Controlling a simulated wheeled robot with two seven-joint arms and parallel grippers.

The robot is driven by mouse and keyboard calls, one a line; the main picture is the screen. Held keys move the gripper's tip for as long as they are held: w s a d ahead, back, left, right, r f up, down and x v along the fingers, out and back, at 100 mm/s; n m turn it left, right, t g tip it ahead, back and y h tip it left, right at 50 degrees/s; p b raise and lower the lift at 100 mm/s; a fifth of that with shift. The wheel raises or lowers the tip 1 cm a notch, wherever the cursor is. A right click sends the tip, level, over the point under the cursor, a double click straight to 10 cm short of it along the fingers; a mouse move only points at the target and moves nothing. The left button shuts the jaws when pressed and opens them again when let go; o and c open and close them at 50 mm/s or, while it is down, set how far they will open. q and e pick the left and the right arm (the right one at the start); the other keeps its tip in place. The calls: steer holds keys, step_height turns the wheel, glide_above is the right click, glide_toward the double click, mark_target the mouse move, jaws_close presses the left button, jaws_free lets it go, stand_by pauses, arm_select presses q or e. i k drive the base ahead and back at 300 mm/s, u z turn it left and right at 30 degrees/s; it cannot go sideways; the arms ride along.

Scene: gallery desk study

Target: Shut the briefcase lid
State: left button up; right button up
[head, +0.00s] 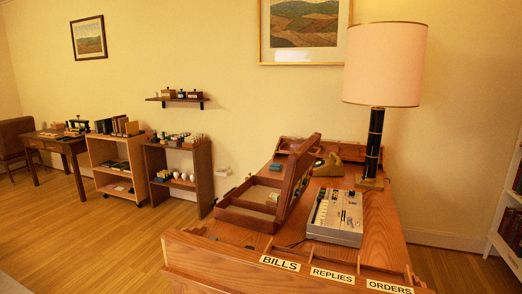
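The brown briefcase (228,210) lies open on the left part of the wooden desk in the head view. Its lid (296,178) stands raised on the right side of the base, tilted a little to the right. Some small items (273,197) lie inside the base, too small to make out. Neither of my grippers is in view.
A grey tape-recorder-like device (336,217) stands right of the lid, with a telephone (327,164) behind. A tall lamp (375,145) stands at the back right. Labelled slots (332,275) run along the desk's front. Floor left of the desk (110,240) is free.

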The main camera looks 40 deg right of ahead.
mark_target(302, 160)
steer(key=u, duration=0.05)
steer(key=i, duration=0.85)
steer(key=z, duration=0.4)
